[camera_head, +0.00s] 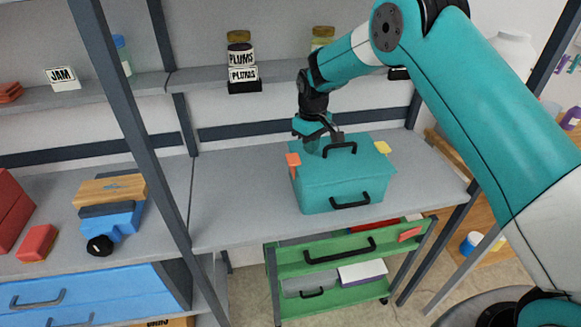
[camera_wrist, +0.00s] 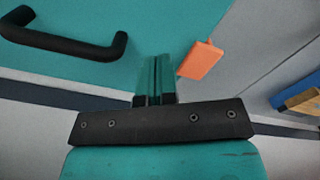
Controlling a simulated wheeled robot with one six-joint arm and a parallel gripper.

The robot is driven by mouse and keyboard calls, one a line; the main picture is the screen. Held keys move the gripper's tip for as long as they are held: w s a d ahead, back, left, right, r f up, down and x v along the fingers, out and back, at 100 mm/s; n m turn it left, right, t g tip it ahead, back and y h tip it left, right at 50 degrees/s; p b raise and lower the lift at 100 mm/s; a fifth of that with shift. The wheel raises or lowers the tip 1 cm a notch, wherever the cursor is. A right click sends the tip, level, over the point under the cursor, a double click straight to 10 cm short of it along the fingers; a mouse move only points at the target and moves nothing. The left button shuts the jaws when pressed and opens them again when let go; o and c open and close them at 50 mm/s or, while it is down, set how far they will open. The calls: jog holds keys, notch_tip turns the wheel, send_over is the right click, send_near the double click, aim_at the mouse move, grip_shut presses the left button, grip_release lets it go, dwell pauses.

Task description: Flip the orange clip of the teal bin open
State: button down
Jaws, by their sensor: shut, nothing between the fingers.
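The teal bin (camera_head: 345,188) stands on the grey shelf, with a black handle on its lid and another on its front. Its orange clip (camera_head: 293,161) is at the lid's left edge. A yellow clip (camera_head: 383,148) is at the right edge. My gripper (camera_head: 312,146) is above the left rear part of the lid, shut and empty. In the wrist view, the fingers of my gripper (camera_wrist: 154,75) are together over the teal lid, and the orange clip (camera_wrist: 201,60) is just right of them, apart. The black lid handle (camera_wrist: 65,42) is at upper left.
A grey shelf surface (camera_head: 230,205) is clear left of the bin. A dark upright post (camera_head: 135,120) stands further left. A green drawer cart (camera_head: 345,262) is below. Jars of plums (camera_head: 242,60) stand on the upper shelf behind.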

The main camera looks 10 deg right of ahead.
aim_at(291, 158)
jog(key=shift+f+b, duration=0.85)
jog(key=shift+f, duration=0.5)
jog(key=shift+r, duration=0.15)
dwell(0.4)
jog(key=shift+a, duration=2.25)
jog(key=shift+a, duration=0.5)
jog(key=shift+d+r+p, duration=0.2)
jog(key=shift+r+p, duration=0.45)
jog(key=shift+r, duration=0.5)
jog(key=shift+d+r+p, duration=0.25)
jog(key=shift+r+p, duration=0.45)
jog(key=shift+r, duration=0.4)
jog(key=shift+d+r+p, duration=0.2)
jog(key=shift+r+p, duration=0.45)
jog(key=shift+r, duration=0.5)
